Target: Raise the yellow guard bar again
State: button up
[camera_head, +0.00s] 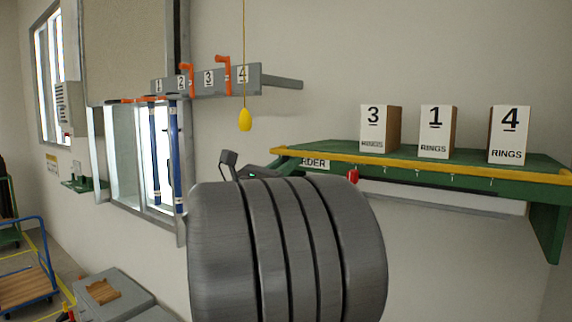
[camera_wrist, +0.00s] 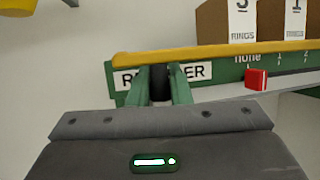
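The yellow guard bar (camera_head: 430,165) runs along the front edge of the green shelf (camera_head: 548,215), low in front of the boxes. In the wrist view the bar (camera_wrist: 215,52) crosses just above and beyond my fingertips, its rounded left end near the shelf's left end. My gripper (camera_wrist: 161,75) points at the white sign below the bar, hiding its middle letters. The green fingers stand slightly apart with something dark between them; I cannot tell whether it is pads or a held part. In the head view my grey arm hides most of the gripper.
Boxes marked 3 (camera_head: 378,128), 1 (camera_head: 437,132) and 4 (camera_head: 509,135) stand on the shelf. A red marker (camera_wrist: 256,79) sits on the shelf front, right of my fingers. A yellow pull (camera_head: 245,119) hangs on a cord; a numbered rack (camera_head: 215,82) is behind.

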aim_at(284, 150)
jog(key=shift+r, duration=0.1)
grip_shut()
jog(key=y, duration=0.1)
jog(key=g, duration=0.1)
jog(key=r+g+y, duration=0.1)
jog(key=shift+s+a+r+n+y, duration=0.1)
jog(key=shift+s+a+n+y, duration=0.2)
jog(key=shift+n, duration=0.1)
jog(key=r+g+y, duration=0.1)
jog(key=g+y, duration=0.2)
jog(key=shift+s+r+n, duration=0.1)
jog(key=shift+r+n, duration=0.3)
jog(key=g+y, duration=0.1)
jog(key=r+g+y, duration=0.1)
jog(key=g, duration=0.1)
jog(key=shift+w+d+r+n+y, duration=0.1)
jog(key=shift+w+r+n+y, duration=0.1)
jog(key=shift+r+n+y, duration=0.15)
jog(key=shift+w+d+r+g+y, duration=0.15)
jog(key=shift+r+g+y, duration=0.1)
jog(key=shift+g+y, duration=0.4)
jog(key=shift+w+d+r+g+y, duration=0.1)
jog(key=shift+r+g+y, duration=0.15)
jog(key=shift+g+y, duration=0.35)
jog(key=shift+r+g, duration=0.1)
jog(key=shift+g, duration=0.15)
jog(key=o, duration=0.8)
grip_release()
